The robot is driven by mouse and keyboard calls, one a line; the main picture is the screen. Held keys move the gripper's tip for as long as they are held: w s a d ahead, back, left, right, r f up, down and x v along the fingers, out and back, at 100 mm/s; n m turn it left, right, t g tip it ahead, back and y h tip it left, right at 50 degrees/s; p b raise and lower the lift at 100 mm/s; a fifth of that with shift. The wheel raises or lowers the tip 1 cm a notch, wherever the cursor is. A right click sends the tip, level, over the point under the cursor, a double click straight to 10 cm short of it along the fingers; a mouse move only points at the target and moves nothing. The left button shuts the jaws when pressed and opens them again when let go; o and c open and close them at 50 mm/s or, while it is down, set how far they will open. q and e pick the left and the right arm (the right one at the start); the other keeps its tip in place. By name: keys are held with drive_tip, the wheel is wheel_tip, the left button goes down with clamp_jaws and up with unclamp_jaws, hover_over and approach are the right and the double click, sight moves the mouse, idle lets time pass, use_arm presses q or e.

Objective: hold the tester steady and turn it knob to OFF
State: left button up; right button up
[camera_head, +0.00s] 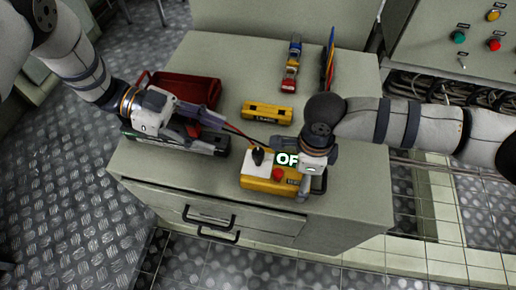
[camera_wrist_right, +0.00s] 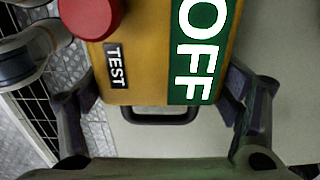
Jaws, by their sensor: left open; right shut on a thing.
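The tester (camera_head: 257,184) is a yellow box near the front edge of the cabinet top. It has a white panel, a black knob (camera_head: 258,156), a red button (camera_head: 278,174) and a green OFF label (camera_head: 287,159). The knob's pointing direction is too small to tell. My right gripper (camera_head: 308,180) is shut on the tester's right end. In the right wrist view the tester (camera_wrist_right: 143,70) lies between the fingers, with a TEST label and a black handle. My left gripper (camera_head: 208,121) is open, left of the knob and apart from it.
A dark red open bin (camera_head: 185,87) stands behind my left gripper. A control panel (camera_head: 450,40) is at the right.

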sight(256, 151)
use_arm(q)
drive_tip(key=x, duration=1.1)
drive_tip(key=shift+w+d+f, duration=0.1)
drive_tip(key=shift+d+f, duration=0.05)
drive_tip(key=shift+d, duration=0.15)
drive_tip(key=shift+c, duration=0.4)
clamp_jaws()
